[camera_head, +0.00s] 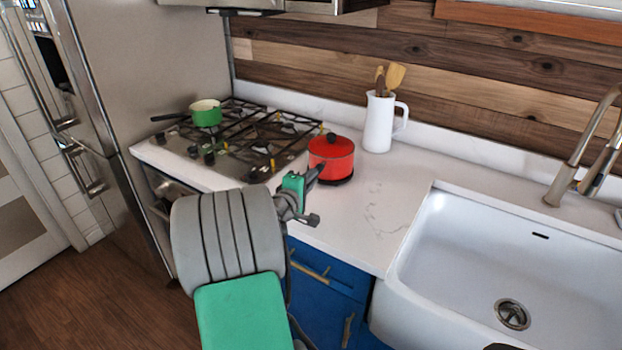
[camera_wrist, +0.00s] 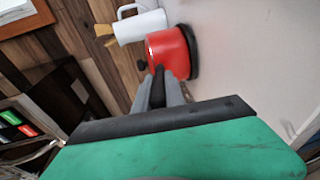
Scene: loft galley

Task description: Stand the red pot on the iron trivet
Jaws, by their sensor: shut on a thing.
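The red pot (camera_head: 331,155), with a dark lid knob, is upright at the counter just right of the stove. The black iron trivet (camera_head: 340,182) shows as a dark rim directly under the pot. In the wrist view the pot (camera_wrist: 167,52) lies sideways in the picture, its base against the dark disc of the trivet (camera_wrist: 193,52). They look to be touching, but a very small gap cannot be ruled out. My gripper (camera_head: 311,177) is shut on the pot's dark handle (camera_wrist: 157,88), reaching in from the front left. Most of the trivet's top is hidden by the pot.
A white pitcher (camera_head: 379,122) with wooden utensils stands close behind the pot. The gas stove (camera_head: 235,140), with a green pan (camera_head: 206,113), is to the left. The white sink (camera_head: 440,290) and faucet (camera_head: 575,165) are to the right. Clear counter (camera_head: 390,195) lies between.

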